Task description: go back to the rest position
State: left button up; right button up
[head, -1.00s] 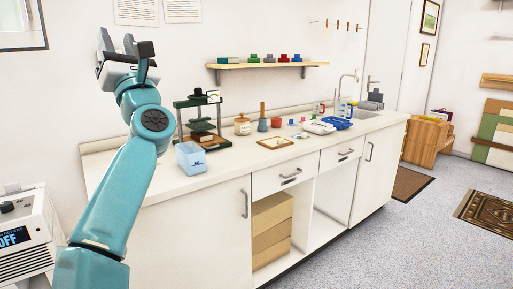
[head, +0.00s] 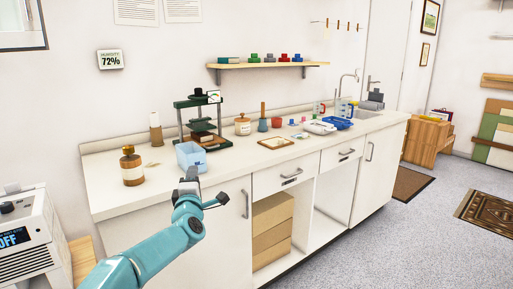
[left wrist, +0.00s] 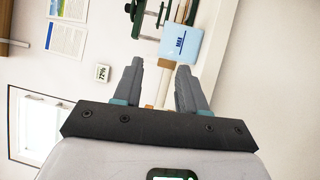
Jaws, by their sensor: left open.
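My left gripper (head: 190,184) is in front of the counter's front edge, low in the head view, with its teal arm coming in from the bottom left. In the left wrist view its two grey fingers (left wrist: 160,88) stand apart with nothing held between them. The light blue bin (head: 190,156) stands on the counter just behind the gripper; it also shows in the left wrist view (left wrist: 181,43), apart from the fingers. My right gripper is not in view.
The white counter (head: 225,182) holds a brown bottle (head: 132,168), a green press (head: 202,117), a framed piece (head: 275,143) and a blue tray (head: 337,123). A white dehumidifier-like unit (head: 30,235) stands at left.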

pick_arm(q)
jog(key=s+d+f+m+g+h, duration=0.1)
jog(key=s+f+m+g, duration=0.1)
jog(key=f, duration=0.6)
jog(key=s+d+f+m+g+h, duration=0.1)
jog(key=f+m+g, duration=0.15)
jog(key=f, duration=0.65)
jog(key=s+d+f+m+g+h, duration=0.25)
jog(key=s+f+m+g, duration=0.5)
jog(key=s+f, duration=1.45)
jog(key=s+d+f+m+g+h, duration=0.1)
jog(key=s+f+m+g, duration=0.25)
jog(key=s, duration=0.85)
jog(key=s+d+f+m+g+h, duration=0.1)
jog(key=s+f+m+g, duration=0.3)
jog(key=s, duration=0.9)
notch_tip(320, 180, up, 20)
jog(key=n+p, duration=0.2)
jog(key=p, duration=1.9)
jog(key=shift+s+a+t, duration=0.2)
jog(key=shift+s+t, duration=0.15)
